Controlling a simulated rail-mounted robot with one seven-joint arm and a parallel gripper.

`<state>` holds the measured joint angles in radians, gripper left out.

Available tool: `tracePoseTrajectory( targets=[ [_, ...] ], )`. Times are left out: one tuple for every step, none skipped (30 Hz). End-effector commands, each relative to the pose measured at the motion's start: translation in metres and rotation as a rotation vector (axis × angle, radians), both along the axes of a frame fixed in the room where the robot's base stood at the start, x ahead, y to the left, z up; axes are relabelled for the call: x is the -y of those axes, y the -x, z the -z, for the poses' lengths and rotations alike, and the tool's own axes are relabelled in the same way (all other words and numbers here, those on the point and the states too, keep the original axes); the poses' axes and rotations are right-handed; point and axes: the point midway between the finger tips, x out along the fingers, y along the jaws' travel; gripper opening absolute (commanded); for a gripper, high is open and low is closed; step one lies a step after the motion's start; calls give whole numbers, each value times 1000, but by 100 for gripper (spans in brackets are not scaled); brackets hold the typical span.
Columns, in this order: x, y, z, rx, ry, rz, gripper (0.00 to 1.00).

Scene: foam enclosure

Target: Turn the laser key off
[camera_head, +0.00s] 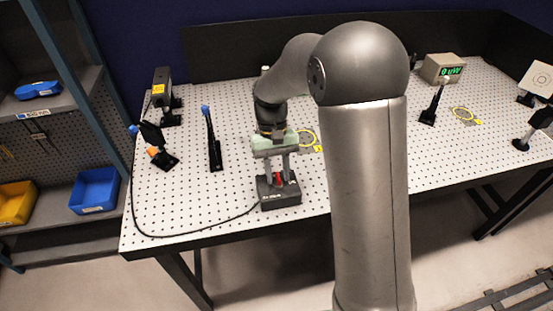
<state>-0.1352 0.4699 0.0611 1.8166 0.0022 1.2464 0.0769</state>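A dark grey box (280,201) sits near the front edge of the perforated table, with a black cable running left from it. A small red part (278,179), which looks like the key, stands on top of the box. My gripper (279,178) points down over the box. Its two grey fingers are apart, one on each side of the red part. I see gaps between the fingers and the red part, but contact is too small to tell. The key's turn position is too small to read.
Black posts (213,145) and a mount (158,147) stand left of my arm. A display box (443,68) with green digits is at the back right. Blue (95,190) and yellow bins are on the left shelf.

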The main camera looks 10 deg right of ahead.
Motion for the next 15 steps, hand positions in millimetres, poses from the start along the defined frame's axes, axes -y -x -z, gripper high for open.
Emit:
tracePoseTrajectory(
  targets=[
    [0, -2, -2, 2, 0, 0, 30],
    [0, -3, -5, 3, 0, 0, 30],
    [-1, -5, -9, 3, 0, 0, 30],
    [-1, -7, -13, 5, -1, 0, 30],
    [-1, -8, -18, 5, -1, 0, 30],
    [-1, -12, -25, 7, -2, 0, 30],
    [-2, -14, -31, 6, -2, 0, 30],
    [-2, -17, -37, 7, -2, 0, 30],
    [-3, -21, -46, 7, -2, 0, 30],
    [-3, -23, -53, 7, -2, 0, 30],
    [-3, -26, -61, 6, -2, 0, 30],
    [-4, -30, -70, 6, -2, 0, 30],
    [-4, -33, -77, 6, -2, 0, 30],
    [-4, -36, -84, 7, -2, 0, 30],
    [-5, -40, -93, 6, -2, 0, 30]
  ],
)
